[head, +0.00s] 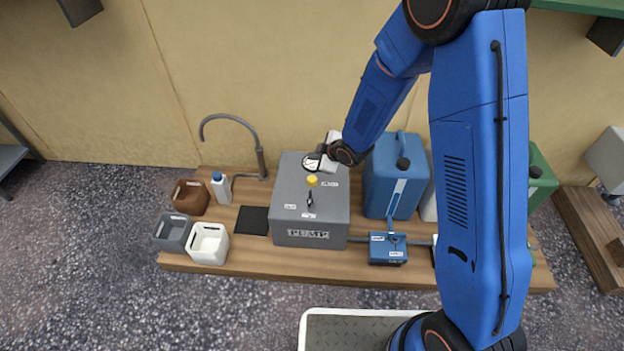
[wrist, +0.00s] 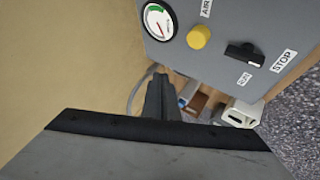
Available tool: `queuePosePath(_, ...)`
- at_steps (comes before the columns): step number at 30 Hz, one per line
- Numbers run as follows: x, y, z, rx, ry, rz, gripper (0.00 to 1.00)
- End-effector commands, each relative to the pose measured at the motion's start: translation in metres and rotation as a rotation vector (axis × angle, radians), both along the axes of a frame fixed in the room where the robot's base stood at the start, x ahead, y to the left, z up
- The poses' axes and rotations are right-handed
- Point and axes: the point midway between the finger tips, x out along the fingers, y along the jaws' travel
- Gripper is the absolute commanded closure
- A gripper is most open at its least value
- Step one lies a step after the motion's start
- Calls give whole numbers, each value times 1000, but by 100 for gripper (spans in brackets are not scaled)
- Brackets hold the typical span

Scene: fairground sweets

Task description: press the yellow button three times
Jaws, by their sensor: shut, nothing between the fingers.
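The yellow button (head: 312,181) is a small round knob on top of the grey pump box (head: 310,234). In the wrist view the yellow button (wrist: 199,36) stands between a round gauge (wrist: 159,22) and a black switch lever (wrist: 244,53). My gripper (wrist: 160,93) is shut and empty, its dark fingers below the box's edge in that view and apart from the button. In the head view my gripper is near the back of the box, close to the gauge (head: 311,161), its fingertips hard to make out.
On the wooden bench, a blue canister (head: 394,178) stands right of the pump box and a small blue box (head: 387,249) in front of it. A curved grey tap (head: 258,150), a white bottle (head: 221,188) and several small bins (head: 208,245) stand at left. A beige wall is behind.

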Motion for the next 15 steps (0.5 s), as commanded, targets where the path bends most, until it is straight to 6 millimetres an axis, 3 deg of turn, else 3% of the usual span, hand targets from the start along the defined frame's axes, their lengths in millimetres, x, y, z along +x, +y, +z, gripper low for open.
queuePosePath(8,0,0,-8,0,2,0,100)
queuePosePath(15,0,0,-34,-1,3,-1,100)
